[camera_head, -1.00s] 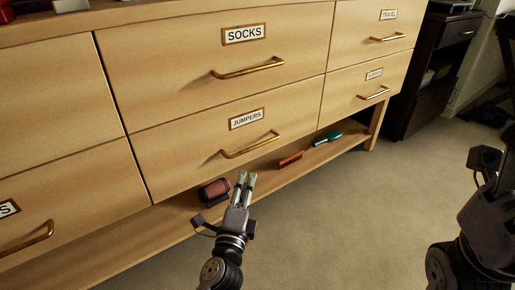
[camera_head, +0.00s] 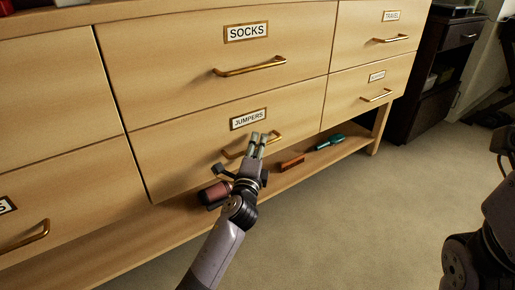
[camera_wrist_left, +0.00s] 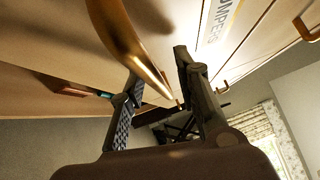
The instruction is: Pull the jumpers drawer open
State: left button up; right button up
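The jumpers drawer (camera_head: 185,150) is closed, its front flush with the dresser. Its JUMPERS label (camera_head: 248,119) is above a curved brass handle (camera_head: 233,154). My left gripper (camera_head: 259,138) is in front of the handle and hides its middle. In the left wrist view, the handle (camera_wrist_left: 135,48) runs close up between the two spread fingers of the left gripper (camera_wrist_left: 158,68). The fingers are apart; I cannot tell whether either touches the handle. Part of my right arm shows at the right edge of the head view, but its fingers are out of sight.
The socks drawer (camera_head: 190,60) is closed above, with its own handle (camera_head: 250,66). The shelf (camera_head: 130,243) below holds a dark red rolled item (camera_head: 213,194), a brown item (camera_head: 292,162) and a teal brush-like item (camera_head: 330,142). Carpet in front is clear.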

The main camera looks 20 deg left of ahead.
pick_arm(q)
grip_shut()
dwell(0.3)
dwell(0.6)
